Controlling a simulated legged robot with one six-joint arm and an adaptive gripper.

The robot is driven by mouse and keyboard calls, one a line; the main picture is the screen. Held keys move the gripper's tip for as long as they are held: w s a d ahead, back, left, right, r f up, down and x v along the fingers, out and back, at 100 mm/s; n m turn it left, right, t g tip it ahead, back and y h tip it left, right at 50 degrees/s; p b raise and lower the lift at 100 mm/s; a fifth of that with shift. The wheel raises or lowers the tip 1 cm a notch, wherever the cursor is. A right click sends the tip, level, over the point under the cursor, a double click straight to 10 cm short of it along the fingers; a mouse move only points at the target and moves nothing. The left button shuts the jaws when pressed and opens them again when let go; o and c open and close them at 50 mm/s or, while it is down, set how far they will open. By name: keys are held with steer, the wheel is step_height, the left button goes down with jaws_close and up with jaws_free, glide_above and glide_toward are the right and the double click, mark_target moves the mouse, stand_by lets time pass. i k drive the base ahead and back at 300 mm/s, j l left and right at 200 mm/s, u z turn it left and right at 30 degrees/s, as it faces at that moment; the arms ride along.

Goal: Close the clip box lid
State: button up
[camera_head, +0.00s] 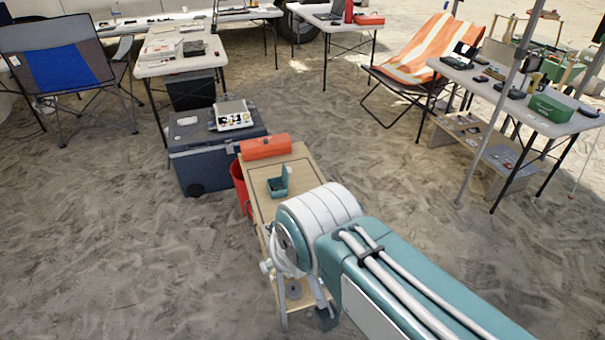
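A small teal box (277,187), which looks like the clip box, sits on the light wooden table (298,160) near the middle of the view. Its lid (286,173) appears raised at the back right, so the box looks open. The box is small, and its inside is hard to make out. My teal and white arm reaches in from the lower right and covers the near right part of the table. My gripper is not visible; the arm's large joint stands in front of that area.
An orange-red case (266,147) lies at the table's far end. A red bucket (239,184) and a grey-blue cooler (215,150) stand to the left. Tables and folding chairs stand farther back. Sand to the left and right is open.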

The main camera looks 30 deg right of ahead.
mark_target(285, 170)
steer(key=l+u, duration=0.15)
steer(key=l, duration=0.6)
steer(key=l+u, duration=0.15)
steer(key=l, duration=0.55)
steer(key=k+l+u, duration=0.15)
steer(key=l, duration=0.6)
steer(key=k+l+u, duration=0.1)
steer(key=k+l, duration=0.45)
steer(key=i+l+u, duration=0.2)
steer(key=i+l, duration=0.55)
